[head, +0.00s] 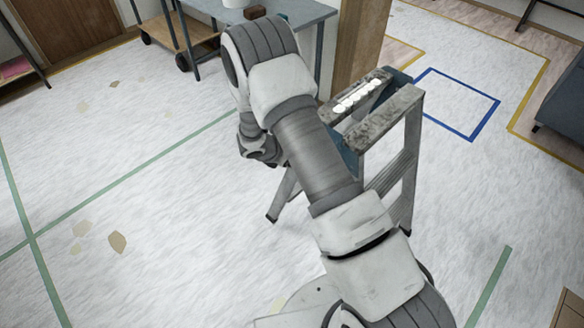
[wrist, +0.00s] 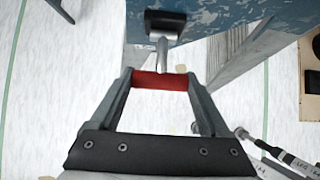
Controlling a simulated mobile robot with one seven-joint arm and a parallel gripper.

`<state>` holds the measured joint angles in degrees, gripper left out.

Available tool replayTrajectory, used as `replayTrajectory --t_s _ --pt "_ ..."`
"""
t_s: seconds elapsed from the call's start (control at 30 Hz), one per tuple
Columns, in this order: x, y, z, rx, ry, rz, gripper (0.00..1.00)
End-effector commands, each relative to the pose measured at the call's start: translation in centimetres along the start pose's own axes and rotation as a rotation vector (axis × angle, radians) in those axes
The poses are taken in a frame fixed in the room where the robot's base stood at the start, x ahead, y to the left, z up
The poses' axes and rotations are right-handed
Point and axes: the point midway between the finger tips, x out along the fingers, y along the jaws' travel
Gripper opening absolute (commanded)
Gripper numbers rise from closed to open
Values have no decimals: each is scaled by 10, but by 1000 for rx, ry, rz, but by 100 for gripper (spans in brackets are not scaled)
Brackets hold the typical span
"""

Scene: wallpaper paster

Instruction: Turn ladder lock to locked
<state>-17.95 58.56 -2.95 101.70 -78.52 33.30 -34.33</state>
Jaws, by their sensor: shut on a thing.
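The stepladder (head: 408,165) stands on the floor, grey with a blue part and a worn top, in the head view. In the wrist view its scuffed blue surface (wrist: 230,20) fills the top. The ladder lock (wrist: 160,80) is a red grip on a short metal stem that runs to a black block (wrist: 165,22) at the blue surface. My gripper (wrist: 159,82) is shut on the red grip, one finger at each end of it. In the head view my arm hides the lock, and my fingers cannot be made out.
A wooden post (head: 360,45) rises close behind the ladder. The pale floor (head: 140,160) at the left is open, with green tape lines and a few scraps.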

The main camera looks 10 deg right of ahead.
Motion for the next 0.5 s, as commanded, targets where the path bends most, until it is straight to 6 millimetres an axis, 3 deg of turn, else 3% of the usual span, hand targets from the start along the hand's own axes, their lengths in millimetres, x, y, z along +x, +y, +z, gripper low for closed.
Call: replayTrajectory --t_s 0.03,0.5 --pt "8 2 -8 -4 -30 4 24" --pt "22 1 -16 -2 -311 2 24"
